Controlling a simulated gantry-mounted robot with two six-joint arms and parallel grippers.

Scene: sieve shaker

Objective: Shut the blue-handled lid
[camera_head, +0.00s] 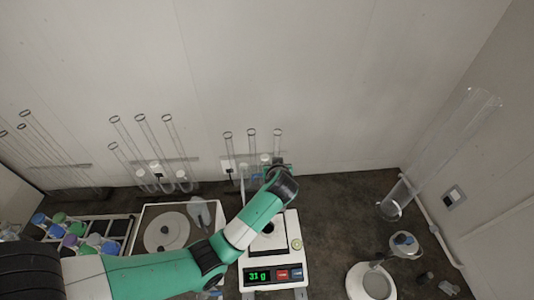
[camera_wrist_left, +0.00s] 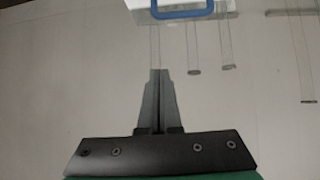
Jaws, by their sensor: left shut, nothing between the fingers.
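The blue handle (camera_wrist_left: 183,15) shows at the top edge of the left wrist view, on a pale lid panel (camera_wrist_left: 143,16) that is cut off by the frame. My left gripper (camera_wrist_left: 158,74) is shut with nothing between its fingers. Its tips point towards the handle and appear apart from it. In the head view my green and white left arm reaches over the white scale-like device (camera_head: 273,262), whose display reads 31 g. My wrist hides much of the lid area there, so I cannot tell the lid's exact angle. My right gripper is in neither view.
Clear tubes stand in wall racks behind (camera_head: 158,170). A rack of colour-capped bottles (camera_head: 118,228) and a tray with a round white disc (camera_head: 160,232) are at the left. A tall clear cylinder (camera_head: 440,150) and a white ring-shaped base (camera_head: 357,283) are at the right.

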